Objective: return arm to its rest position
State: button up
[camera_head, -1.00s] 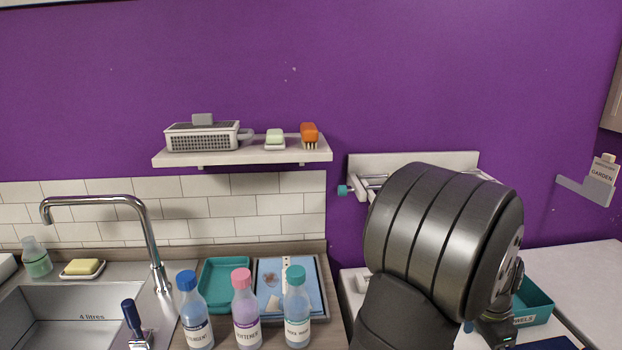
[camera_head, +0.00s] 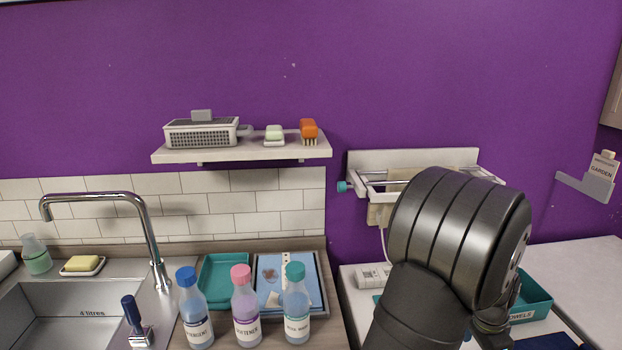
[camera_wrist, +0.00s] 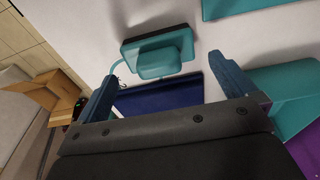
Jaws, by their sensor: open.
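My gripper (camera_wrist: 168,84) shows in the wrist view with its two blue-grey fingers wide apart and nothing held between them. Past the fingertips are a teal object with a dark edge (camera_wrist: 158,58) and a dark blue flat item (camera_wrist: 160,97), both on a pale surface and apart from the fingers. In the head view my dark arm covers the lower right, and the gripper end is mostly hidden behind it at the bottom edge.
A wall rack (camera_head: 410,160) and a teal labelled bin (camera_head: 532,304) are partly behind my arm. Three bottles, including a pink-capped one (camera_head: 246,310), stand left of it by the sink (camera_head: 70,310). A shelf (camera_head: 240,152) hangs above. The purple wall's upper part is clear.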

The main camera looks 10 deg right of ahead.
jog(key=s+d+r, duration=0.1)
jog(key=s+r, duration=0.6)
jog(key=s, duration=0.5)
jog(key=w+a+n, duration=0.4)
jog(key=w, duration=0.8)
jog(key=w+a+n, duration=0.3)
jog(key=w+a, duration=0.1)
jog(key=w, duration=0.8)
jog(key=w+a+n, duration=0.2)
jog(key=w+a, duration=0.4)
jog(key=a, duration=0.1)
jog(key=w+a+n+t, duration=0.1)
jog(key=w+a+n, duration=0.2)
jog(key=w+a, duration=0.4)
jog(key=w+a+n+y, duration=0.1)
jog(key=w+a+n, duration=0.2)
jog(key=w+a, duration=0.3)
jog(key=shift+w+a+f, duration=0.1)
jog(key=shift+a+f, duration=0.05)
jog(key=shift+a, duration=0.65)
jog(key=shift+w+a+f, duration=0.1)
jog(key=shift+a+f, duration=0.05)
jog(key=shift+a, duration=0.65)
